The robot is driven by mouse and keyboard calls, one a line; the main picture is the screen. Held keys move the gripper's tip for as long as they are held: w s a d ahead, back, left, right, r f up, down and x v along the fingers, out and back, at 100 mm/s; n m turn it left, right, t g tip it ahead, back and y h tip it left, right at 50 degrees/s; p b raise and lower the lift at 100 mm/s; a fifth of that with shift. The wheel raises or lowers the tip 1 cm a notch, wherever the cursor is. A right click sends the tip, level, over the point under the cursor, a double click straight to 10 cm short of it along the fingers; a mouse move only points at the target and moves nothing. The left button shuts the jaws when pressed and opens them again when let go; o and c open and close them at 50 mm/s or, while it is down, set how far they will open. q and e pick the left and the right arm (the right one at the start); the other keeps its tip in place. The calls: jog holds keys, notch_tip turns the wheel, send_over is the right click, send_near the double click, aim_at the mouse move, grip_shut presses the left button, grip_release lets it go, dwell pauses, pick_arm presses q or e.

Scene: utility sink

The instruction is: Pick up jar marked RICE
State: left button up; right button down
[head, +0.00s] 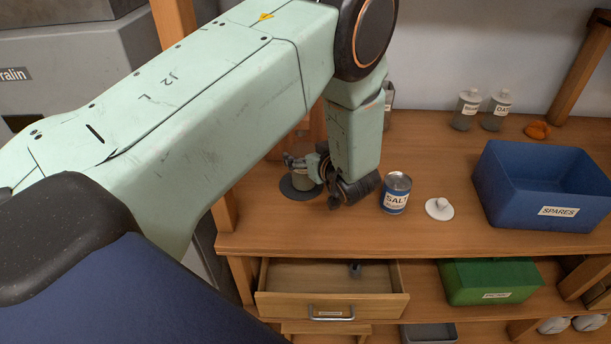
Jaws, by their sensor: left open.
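Two lidded glass jars stand at the back right: one (466,110) has a label too small to read surely, the other (496,110) starts with "DAT". Another container (389,97) is mostly hidden behind my arm. I cannot make out RICE on any jar. My right gripper is not in view.
A SALT can (396,194) stands just right of the gripper, with a white knobbed lid (439,209) beside it. A blue SPARES bin (541,228) fills the right. An orange object (538,130) lies behind. An open drawer (283,304) and a green box (490,283) are below.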

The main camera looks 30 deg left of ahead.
pick_arm(q)
jog(key=shift+w+a+f, duration=0.1)
jog(key=shift+a+f, duration=0.05)
jog(key=shift+a, duration=0.3)
jog(key=shift+s+d+r, duration=0.2)
jog(key=shift+s+r, duration=0.1)
jog(key=shift+c, duration=0.2)
jog(key=shift+d+r, duration=0.1)
jog(key=shift+d, duration=0.05)
jog(key=shift+c, duration=0.7)
jog(key=shift+w, duration=0.1)
jog(key=c, duration=0.3)
jog(key=shift+w+a+f, duration=0.2)
jog(key=shift+f, duration=0.1)
jog(key=c, duration=0.3)
jog(key=shift+s+r, duration=0.1)
jog(key=shift+s, duration=0.1)
jog(key=c, duration=0.3)
jog(key=shift+d+r, duration=0.1)
jog(key=shift+d, duration=0.05)
jog(key=c, duration=0.3)
jog(key=shift+w, duration=0.1)
jog(key=c, duration=0.3)
grip_shut()
